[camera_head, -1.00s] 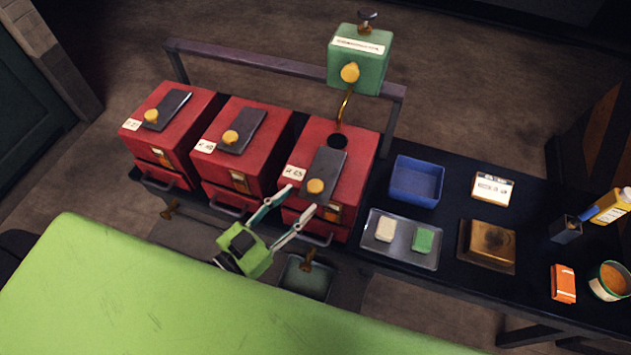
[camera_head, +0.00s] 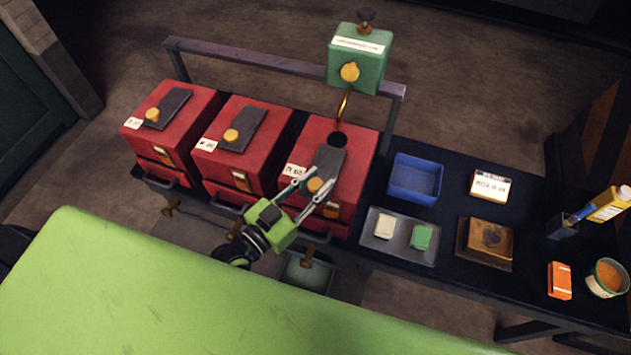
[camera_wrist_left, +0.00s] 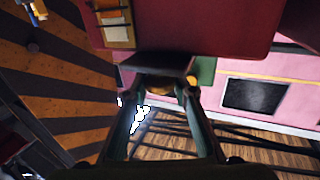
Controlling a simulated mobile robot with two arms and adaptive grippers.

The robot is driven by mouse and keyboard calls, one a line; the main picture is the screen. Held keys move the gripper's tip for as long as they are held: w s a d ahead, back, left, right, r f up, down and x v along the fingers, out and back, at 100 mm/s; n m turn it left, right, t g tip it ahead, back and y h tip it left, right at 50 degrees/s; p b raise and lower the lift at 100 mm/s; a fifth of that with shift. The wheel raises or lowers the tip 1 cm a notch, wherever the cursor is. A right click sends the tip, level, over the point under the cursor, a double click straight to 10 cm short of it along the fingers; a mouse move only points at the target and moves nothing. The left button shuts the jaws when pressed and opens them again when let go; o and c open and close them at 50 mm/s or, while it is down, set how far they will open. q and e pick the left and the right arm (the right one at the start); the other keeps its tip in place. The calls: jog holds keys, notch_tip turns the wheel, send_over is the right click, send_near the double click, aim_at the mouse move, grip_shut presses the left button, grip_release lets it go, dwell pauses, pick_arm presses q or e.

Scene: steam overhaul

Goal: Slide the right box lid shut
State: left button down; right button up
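The right red box (camera_head: 350,180) has a dark grey lid (camera_head: 329,160) with a yellow knob (camera_head: 315,185) on top. A round dark opening (camera_head: 337,139) shows uncovered just behind the lid. My left gripper (camera_head: 323,180) is over the front of this lid, its two fingers on either side of the knob. The fingers look apart, with no clear grip on the knob. In the left wrist view, the dark lid (camera_wrist_left: 160,64) and part of the knob (camera_wrist_left: 165,83) lie between the fingertips (camera_wrist_left: 166,86). The exact contact is dark there. My right gripper is not in view.
A green dispenser (camera_head: 357,62) with a brass spout stands behind the right box. Two similar red boxes (camera_head: 238,150) stand to the left. A blue bin (camera_head: 416,180) and a grey tray (camera_head: 400,237) are close on the right.

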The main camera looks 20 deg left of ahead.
aim_at(325, 167)
pick_arm(q)
jog(key=w+b, duration=0.1)
jog(key=w, duration=0.6)
jog(key=shift+s+r, duration=0.15)
jog(key=c, duration=2)
grip_release()
jog(key=shift+o, duration=1.4)
jog(key=shift+w+d, duration=0.1)
jog(key=shift+w, duration=0.15)
jog(key=v, duration=1.2)
jog(key=shift+s+f, duration=0.15)
jog(key=shift+f, duration=0.05)
